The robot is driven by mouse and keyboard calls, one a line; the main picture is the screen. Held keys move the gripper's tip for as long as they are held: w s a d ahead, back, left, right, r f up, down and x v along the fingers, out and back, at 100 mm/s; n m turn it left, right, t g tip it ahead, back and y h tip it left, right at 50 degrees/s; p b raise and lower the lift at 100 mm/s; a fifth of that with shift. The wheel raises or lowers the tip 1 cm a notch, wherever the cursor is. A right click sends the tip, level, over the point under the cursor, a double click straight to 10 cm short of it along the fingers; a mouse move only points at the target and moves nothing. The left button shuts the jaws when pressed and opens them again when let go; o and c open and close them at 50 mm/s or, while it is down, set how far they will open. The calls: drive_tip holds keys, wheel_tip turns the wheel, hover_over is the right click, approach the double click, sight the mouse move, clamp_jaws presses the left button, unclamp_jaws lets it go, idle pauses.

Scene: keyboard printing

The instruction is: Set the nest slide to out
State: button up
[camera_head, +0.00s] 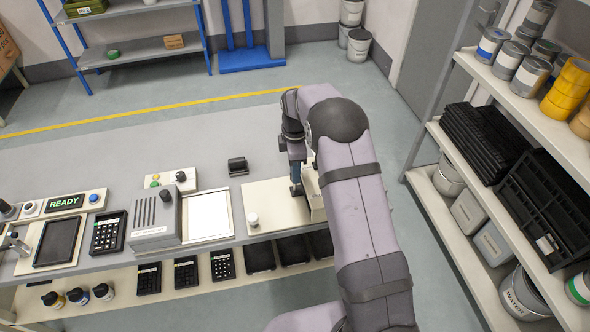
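My gripper (297,187) points down at the right part of the bench, beside an upright cream block (313,195) on a cream base plate (275,220). My arm hides part of this block, and I cannot tell whether the gripper touches it. The fingertips are too small to tell open from shut. A white knob (252,219) stands on the plate's left side. No part is clearly marked as the nest slide. At the far left, a dark flat panel (58,241) lies in a pale holder (27,262) beside a small metal fitting (13,242).
A grey ribbed machine (154,217) and a framed white screen (209,214) stand left of the plate. A black keypad (108,233) lies farther left, below a READY display (65,203). A small black device (238,165) sits behind. The back of the bench is mostly clear.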

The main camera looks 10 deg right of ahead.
drive_tip(key=a+b, duration=0.1)
drive_tip(key=a, duration=1.4)
drive_tip(key=shift+a+r, duration=0.1)
drive_tip(key=shift+a, duration=0.1)
clamp_jaws()
drive_tip(key=o, duration=1.1)
unclamp_jaws()
drive_tip(key=shift+a, duration=0.15)
drive_tip(key=shift+c, duration=0.2)
wheel_tip(320, 180, up, 7)
drive_tip(key=b, duration=0.2)
drive_tip(key=shift+r, duration=0.15)
